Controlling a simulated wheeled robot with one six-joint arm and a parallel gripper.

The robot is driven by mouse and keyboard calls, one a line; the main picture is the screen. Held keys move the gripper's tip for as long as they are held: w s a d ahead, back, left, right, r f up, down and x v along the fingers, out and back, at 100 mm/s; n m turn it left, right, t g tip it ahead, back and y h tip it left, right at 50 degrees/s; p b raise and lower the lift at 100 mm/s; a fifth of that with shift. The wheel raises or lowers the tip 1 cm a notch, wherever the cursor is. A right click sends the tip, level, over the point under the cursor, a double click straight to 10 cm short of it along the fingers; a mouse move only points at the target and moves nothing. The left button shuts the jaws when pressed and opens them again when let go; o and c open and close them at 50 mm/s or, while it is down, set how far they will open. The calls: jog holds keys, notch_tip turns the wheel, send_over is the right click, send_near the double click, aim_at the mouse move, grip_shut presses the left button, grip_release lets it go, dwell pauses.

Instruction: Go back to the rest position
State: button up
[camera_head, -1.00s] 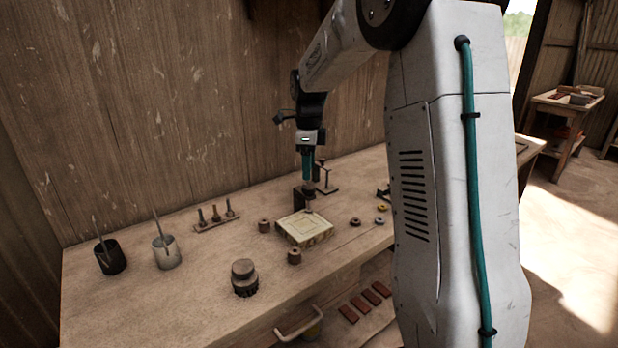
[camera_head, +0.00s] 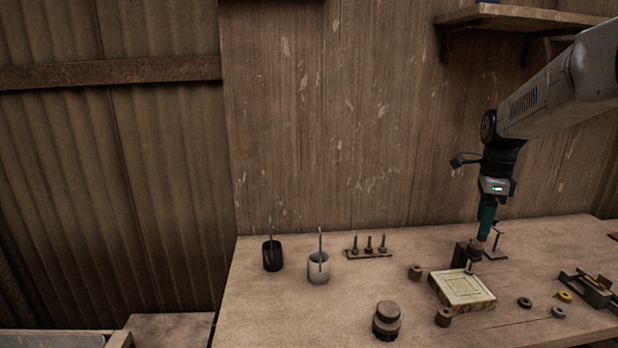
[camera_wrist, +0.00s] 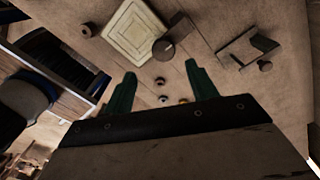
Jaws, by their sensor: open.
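My gripper (camera_head: 486,238) hangs pointing down over the right part of the workbench, its teal fingers close to a dark upright block with a round knob (camera_head: 462,254). In the wrist view the two teal fingers (camera_wrist: 160,68) are spread apart with nothing between them. A square cream tile or mould (camera_head: 462,288) lies on the bench just in front of the block, and it also shows in the wrist view (camera_wrist: 135,34). Whether the fingers touch the knob I cannot tell in the head view.
A black cup (camera_head: 271,258), a grey cup (camera_head: 318,268) and a small rack of stamps (camera_head: 369,253) stand at the left. A dark round stamp (camera_head: 386,321) is at the front. Small rings (camera_head: 525,302) and a metal fixture (camera_head: 597,291) lie at the right.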

jog(key=s+a+n, duration=0.6)
jog(key=s+n, duration=0.2)
jog(key=s, duration=0.3)
jog(key=s+a+r+n+t, duration=0.1)
jog(key=s+a+n, duration=0.5)
jog(key=s, duration=0.5)
jog(key=s+a+r+n, duration=0.1)
jog(key=s+a+n, duration=0.5)
jog(key=s+n, duration=0.3)
jog(key=shift+s+a+n+t, duration=0.15)
jog(key=shift+s+n+t, duration=0.15)
jog(key=shift+s, duration=1.3)
